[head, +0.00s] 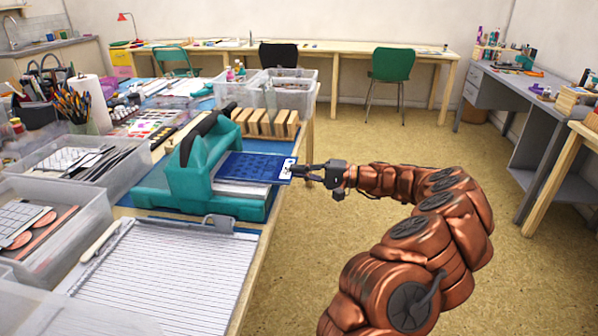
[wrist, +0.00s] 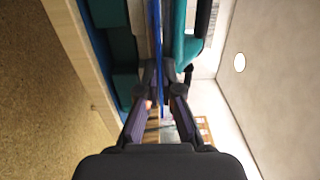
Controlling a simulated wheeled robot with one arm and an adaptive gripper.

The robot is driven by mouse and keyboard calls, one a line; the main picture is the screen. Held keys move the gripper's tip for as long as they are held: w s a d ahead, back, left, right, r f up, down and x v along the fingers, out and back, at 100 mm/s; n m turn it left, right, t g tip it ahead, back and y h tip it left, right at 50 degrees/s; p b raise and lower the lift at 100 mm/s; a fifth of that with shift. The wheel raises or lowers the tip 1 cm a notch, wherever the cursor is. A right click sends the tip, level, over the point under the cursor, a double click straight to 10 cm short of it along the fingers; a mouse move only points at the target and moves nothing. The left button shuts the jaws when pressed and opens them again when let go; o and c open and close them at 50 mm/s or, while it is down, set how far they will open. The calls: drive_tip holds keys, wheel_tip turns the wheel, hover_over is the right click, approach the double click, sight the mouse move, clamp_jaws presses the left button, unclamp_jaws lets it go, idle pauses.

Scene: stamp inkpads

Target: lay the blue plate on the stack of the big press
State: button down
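The blue plate (head: 248,166) has a white tag at its right edge and is held out roughly level inside the big teal press (head: 196,158). My gripper (head: 293,171) is shut on the plate's right edge, beside the tag. In the wrist view the plate (wrist: 155,40) shows as a thin blue edge between the fingers (wrist: 160,75). Below the plate, a pale flat stack (head: 240,190) lies on the press bed. The plate covers part of the stack, and I cannot tell whether they touch.
The press stands near the table's right edge. A row of wooden blocks (head: 265,123) stands behind, and clear bins (head: 50,225) crowd the left. The floor to the right (head: 400,140) is open.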

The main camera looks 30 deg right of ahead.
drive_tip(key=c, duration=1.2)
unclamp_jaws()
drive_tip(key=shift+c, duration=0.2)
drive_tip(key=shift+s+d, duration=0.1)
drive_tip(key=shift+v, duration=2.35)
drive_tip(key=v, duration=1.2)
